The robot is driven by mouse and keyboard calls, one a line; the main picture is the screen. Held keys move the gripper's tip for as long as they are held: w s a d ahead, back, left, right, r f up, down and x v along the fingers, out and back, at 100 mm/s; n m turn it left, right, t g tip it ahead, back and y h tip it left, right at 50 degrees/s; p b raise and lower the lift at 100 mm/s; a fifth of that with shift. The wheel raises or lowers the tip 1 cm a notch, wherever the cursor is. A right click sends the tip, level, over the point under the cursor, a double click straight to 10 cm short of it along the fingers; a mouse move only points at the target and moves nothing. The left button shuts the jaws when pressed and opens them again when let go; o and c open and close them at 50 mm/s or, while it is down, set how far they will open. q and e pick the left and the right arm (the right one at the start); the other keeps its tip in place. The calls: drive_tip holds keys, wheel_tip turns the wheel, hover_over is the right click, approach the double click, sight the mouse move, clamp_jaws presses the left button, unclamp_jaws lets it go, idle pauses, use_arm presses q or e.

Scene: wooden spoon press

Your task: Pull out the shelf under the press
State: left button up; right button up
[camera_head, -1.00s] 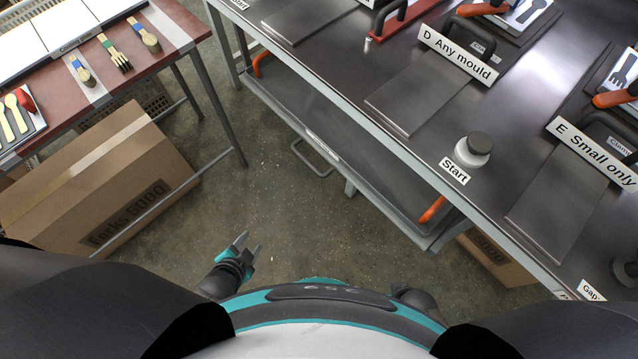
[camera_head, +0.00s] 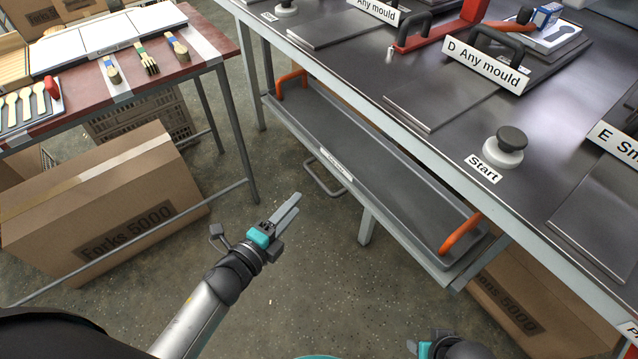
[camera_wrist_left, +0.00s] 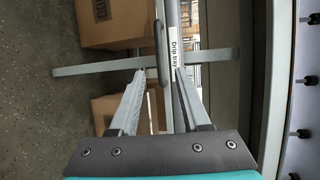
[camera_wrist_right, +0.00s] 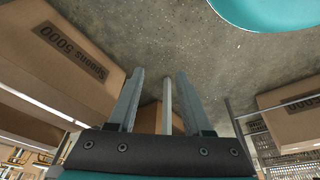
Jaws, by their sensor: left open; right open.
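The shelf (camera_head: 365,165) is a long dark grey tray under the press table, with orange handles (camera_head: 459,235) at its ends and a grey bar handle (camera_head: 318,176) on its front. In the left wrist view its edge carries a "Drip tray" label (camera_wrist_left: 173,47), and the bar handle (camera_wrist_left: 158,45) hangs beside it. My left gripper (camera_head: 290,207) is open and empty over the floor, in front of and apart from the bar handle. My right gripper is partly seen at the bottom of the head view (camera_head: 412,346); it is open and empty in the right wrist view (camera_wrist_right: 158,80).
The press table (camera_head: 420,155) has a Start button (camera_head: 505,147) on top. A red-brown table (camera_head: 205,50) with wooden cutlery stands at the left, a Forks box (camera_head: 110,205) below it. Another box (camera_head: 525,310) lies under the press table. The floor between is clear.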

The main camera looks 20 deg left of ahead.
sight(318, 179)
use_arm(q)
drive_tip(key=shift+b+x, duration=1.8)
drive_tip(key=shift+x, duration=3.9)
use_arm(e)
wheel_tip(318, 179, up, 8)
drive_tip(key=w+t, duration=0.1)
drive_tip(key=shift+w, duration=0.15)
drive_tip(key=shift+a+r, duration=0.1)
use_arm(q)
clamp_jaws()
